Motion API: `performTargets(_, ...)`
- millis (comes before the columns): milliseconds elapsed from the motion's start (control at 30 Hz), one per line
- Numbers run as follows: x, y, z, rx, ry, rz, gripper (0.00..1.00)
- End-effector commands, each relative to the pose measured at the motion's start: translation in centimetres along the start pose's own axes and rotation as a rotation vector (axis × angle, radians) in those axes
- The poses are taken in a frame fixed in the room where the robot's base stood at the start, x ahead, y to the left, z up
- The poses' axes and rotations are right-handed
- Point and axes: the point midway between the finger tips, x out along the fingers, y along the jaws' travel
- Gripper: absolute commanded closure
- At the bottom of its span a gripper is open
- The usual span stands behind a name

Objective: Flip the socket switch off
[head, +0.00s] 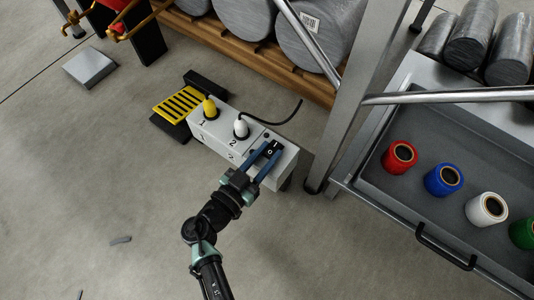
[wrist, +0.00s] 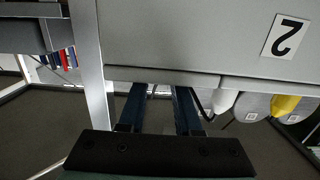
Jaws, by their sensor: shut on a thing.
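The socket box (head: 215,137) is a long pale grey block on the floor in the head view, numbered 1 and 2. The black socket switch (head: 273,147), marked I and O, sits on its top near the right end. My gripper (head: 270,154) reaches over that end, with one blue finger on each side of the switch, shut on it. In the wrist view the two fingers (wrist: 160,105) show below the box's grey side (wrist: 180,45); the switch is hidden there. I cannot tell which way the switch is tilted.
A yellow plug (head: 209,106) and a white plug (head: 240,128) with a black cable stand left of the switch. A metal frame leg (head: 335,140) and a grey drawer (head: 375,190) with coloured spools are to the right. The floor at lower left is mostly clear.

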Motion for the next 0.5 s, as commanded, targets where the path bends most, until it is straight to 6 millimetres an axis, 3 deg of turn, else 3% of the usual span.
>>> performTargets(300, -0.01, 0.06, 0.14, -0.001, 0.004, 0.000, 1.00)
performTargets(333, 0.00, 0.06, 0.15, -0.001, 0.004, 0.000, 0.66)
performTargets(500, -0.01, 0.05, 0.12, -0.001, 0.004, 0.000, 0.38)
